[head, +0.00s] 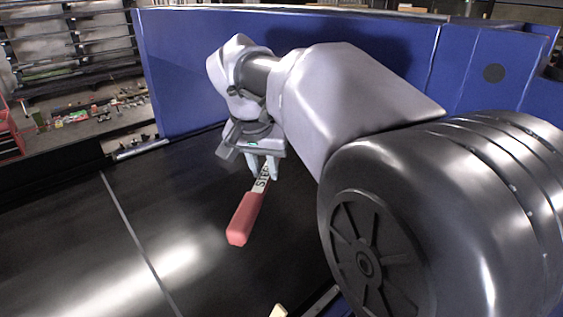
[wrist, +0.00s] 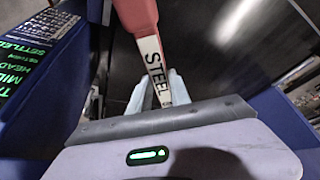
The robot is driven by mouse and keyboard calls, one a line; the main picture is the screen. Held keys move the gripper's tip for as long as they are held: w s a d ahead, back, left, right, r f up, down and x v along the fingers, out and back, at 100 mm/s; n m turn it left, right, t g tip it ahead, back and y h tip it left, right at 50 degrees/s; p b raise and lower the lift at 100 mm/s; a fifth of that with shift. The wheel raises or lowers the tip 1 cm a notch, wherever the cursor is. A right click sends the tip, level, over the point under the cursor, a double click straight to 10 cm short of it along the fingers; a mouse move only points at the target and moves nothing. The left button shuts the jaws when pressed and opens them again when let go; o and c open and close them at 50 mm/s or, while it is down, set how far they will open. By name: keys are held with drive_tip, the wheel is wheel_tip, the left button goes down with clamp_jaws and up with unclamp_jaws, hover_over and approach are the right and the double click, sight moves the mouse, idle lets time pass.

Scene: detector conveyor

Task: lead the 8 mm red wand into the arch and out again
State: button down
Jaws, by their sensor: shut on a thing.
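The wand is a flat bar with a red end (head: 243,220) and a white section lettered STEEL. It also shows in the wrist view, with its red part at the top and the white lettered part (wrist: 153,62) below. My gripper (head: 264,172) is shut on the white end, and the red end points toward the front of the head view. The wand is held over the black belt; the gap beneath it is hard to judge. A large blue housing (head: 185,75) stands behind my arm. I cannot make out the arch's opening in either view.
The black conveyor belt (head: 75,240) has a pale seam across it and is clear on the left. A dark screen with green text (wrist: 28,60) is on a blue panel at left in the wrist view. A small pale object (head: 279,311) shows at the bottom edge.

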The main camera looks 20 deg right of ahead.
drive_tip(key=s+a, duration=0.3)
drive_tip(key=a, duration=0.5)
drive_tip(key=s+a, duration=0.4)
drive_tip(key=a, duration=0.5)
drive_tip(key=s+a, duration=0.3)
drive_tip(key=a, duration=0.5)
drive_tip(key=shift+s+a+p, duration=0.25)
drive_tip(key=shift+a+p, duration=0.05)
drive_tip(key=shift+p, duration=0.1)
